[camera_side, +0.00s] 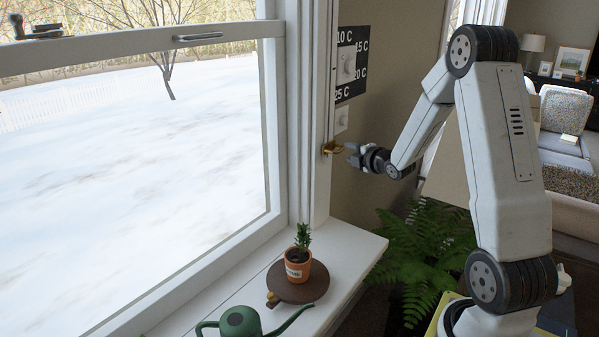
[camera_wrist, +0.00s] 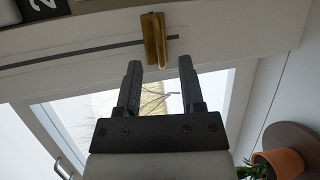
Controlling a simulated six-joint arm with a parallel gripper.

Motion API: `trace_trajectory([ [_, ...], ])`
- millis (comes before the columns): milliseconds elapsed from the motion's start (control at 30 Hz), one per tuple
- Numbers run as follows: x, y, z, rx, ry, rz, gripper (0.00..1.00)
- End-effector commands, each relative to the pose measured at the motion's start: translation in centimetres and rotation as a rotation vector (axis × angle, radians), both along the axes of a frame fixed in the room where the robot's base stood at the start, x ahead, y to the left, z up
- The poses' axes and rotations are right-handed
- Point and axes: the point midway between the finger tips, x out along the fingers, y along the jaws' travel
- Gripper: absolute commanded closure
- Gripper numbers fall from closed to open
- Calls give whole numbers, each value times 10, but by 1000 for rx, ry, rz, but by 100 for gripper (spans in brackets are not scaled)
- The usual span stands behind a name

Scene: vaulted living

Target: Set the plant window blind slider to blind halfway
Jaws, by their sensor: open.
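The slider's brass handle (camera_side: 331,148) sticks out from the white window frame in the side view. In the wrist view the brass handle (camera_wrist: 154,38) sits near the right end of a thin dark slot (camera_wrist: 70,57) that runs off to the left. My gripper (camera_side: 351,154) is just right of the handle in the side view. In the wrist view my gripper (camera_wrist: 160,64) is open and empty, with the handle just beyond the fingertips, roughly in line with the gap. The window (camera_side: 140,140) shows snow outside; no lowered blind covers its visible part.
A temperature dial (camera_side: 347,66) and a small white switch (camera_side: 341,119) are above the handle. Below, the sill (camera_side: 350,243) holds a potted plant (camera_side: 298,268) on a round brown stand (camera_side: 318,283) and a green watering can (camera_side: 240,323). A fern (camera_side: 425,255) grows beneath my arm.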

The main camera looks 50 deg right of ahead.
Motion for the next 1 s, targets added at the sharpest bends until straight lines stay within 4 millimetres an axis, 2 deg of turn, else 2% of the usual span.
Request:
trace_trajectory([
  [433,41,-17,-9,1,1,1,50],
  [633,49,-21,-11,1,1,0,50],
  [933,50,-21,-11,1,1,0,50],
  [967,50,-21,-11,1,1,0,53],
  [1000,50,-21,-11,1,1,0,66],
])
